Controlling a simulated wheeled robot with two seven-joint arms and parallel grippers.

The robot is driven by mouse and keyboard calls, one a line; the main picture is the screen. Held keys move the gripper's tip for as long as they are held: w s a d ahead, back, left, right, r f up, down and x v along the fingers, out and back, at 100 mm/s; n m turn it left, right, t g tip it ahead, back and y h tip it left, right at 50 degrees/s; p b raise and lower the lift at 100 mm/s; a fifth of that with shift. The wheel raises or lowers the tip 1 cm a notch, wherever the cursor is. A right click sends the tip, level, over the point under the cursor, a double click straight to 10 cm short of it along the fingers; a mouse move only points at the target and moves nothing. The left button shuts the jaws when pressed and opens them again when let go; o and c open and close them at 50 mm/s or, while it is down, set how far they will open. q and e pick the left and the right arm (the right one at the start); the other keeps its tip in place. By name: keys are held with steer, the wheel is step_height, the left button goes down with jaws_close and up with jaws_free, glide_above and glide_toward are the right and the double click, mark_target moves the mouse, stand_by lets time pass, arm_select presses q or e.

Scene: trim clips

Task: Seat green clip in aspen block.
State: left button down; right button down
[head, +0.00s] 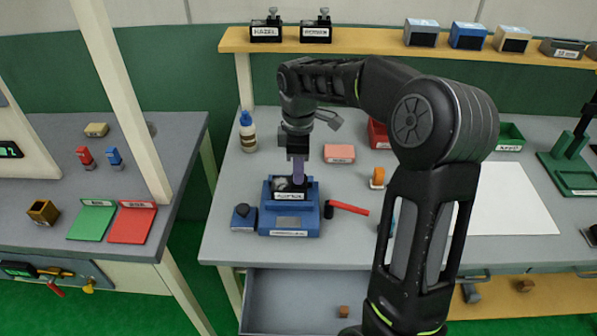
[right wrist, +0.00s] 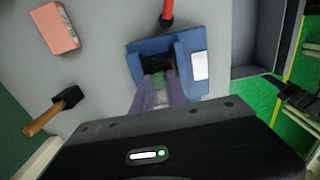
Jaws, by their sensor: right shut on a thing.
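My right gripper (head: 298,178) points down over a blue block (head: 290,222) on the workbench; the small label on its front is too small to read surely. My left gripper is not in view.
A red-handled tool (head: 347,207) lies right of the block, and a small blue box with a dark knob (head: 243,217) stands left. A pink block (head: 339,153) and a bottle (head: 247,132) stand behind. An open drawer (head: 300,297) is below the bench front.

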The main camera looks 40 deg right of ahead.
steer(key=shift+f, duration=0.1)
steer(key=c, duration=1.3)
jaws_free()
steer(key=shift+c, duration=0.2)
step_height(320, 180, up, 6)
steer(key=p, duration=0.4)
steer(key=shift+r, duration=0.25)
step_height(320, 180, up, 6)
steer(key=shift+f, duration=0.1)
